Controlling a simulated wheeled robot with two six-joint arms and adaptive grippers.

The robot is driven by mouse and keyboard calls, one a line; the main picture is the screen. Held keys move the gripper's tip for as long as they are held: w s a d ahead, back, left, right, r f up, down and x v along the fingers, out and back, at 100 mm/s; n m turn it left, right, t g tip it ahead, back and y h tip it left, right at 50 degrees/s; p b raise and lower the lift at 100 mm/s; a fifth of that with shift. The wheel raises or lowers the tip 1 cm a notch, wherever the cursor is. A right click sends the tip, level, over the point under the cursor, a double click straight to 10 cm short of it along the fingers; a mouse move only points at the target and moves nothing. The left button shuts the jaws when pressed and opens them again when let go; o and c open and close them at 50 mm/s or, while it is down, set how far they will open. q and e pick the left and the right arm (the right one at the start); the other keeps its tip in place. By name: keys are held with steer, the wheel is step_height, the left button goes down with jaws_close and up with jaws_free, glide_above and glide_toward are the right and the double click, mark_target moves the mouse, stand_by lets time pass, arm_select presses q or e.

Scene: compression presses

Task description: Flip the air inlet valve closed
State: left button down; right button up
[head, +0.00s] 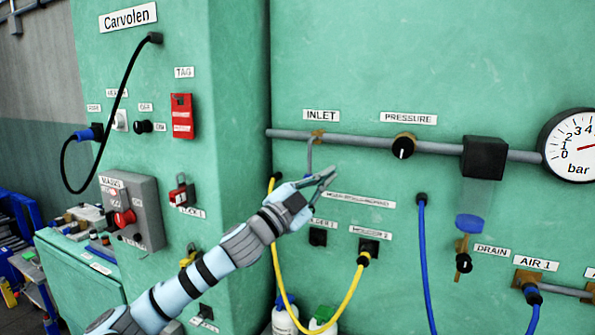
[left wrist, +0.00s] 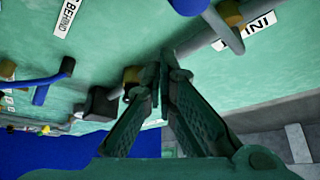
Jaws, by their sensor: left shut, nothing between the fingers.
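The air inlet valve (head: 317,134) sits on the grey pipe under the INLET label (head: 321,115). Its thin grey lever (head: 309,156) hangs down from the pipe, across its line. My left gripper (head: 331,174) is just below and right of the valve, beside the lever's lower part. Its fingers are closed together and hold nothing. In the left wrist view, the closed fingertips (left wrist: 160,76) are apart from the lever (left wrist: 222,30), which shows at the top next to the partly cut-off label. Whether the gripper touches the lever in the head view is unclear. My right gripper is out of view.
The pressure knob (head: 403,147), black regulator (head: 484,158) and gauge (head: 574,146) lie to the right along the pipe. A yellow hose (head: 283,285) runs below my left gripper, close to the arm. A blue hose (head: 424,265) hangs farther right.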

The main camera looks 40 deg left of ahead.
arm_select(q)
steer(key=s+a+n+y+b, duration=0.1)
steer(key=s+a+n+b, duration=0.2)
steer(key=b, duration=0.9)
steer(key=s+a+n+y+b, duration=0.2)
steer(key=s+a+n+b, duration=0.1)
steer(key=s+b, duration=0.6)
steer(key=n+b, duration=0.1)
steer(key=b, duration=0.1)
steer(key=shift+s+a+r+n+t+y+b, duration=0.15)
steer(key=shift+s+a+n+t+y+b, duration=0.15)
steer(key=shift+a+t+b, duration=0.1)
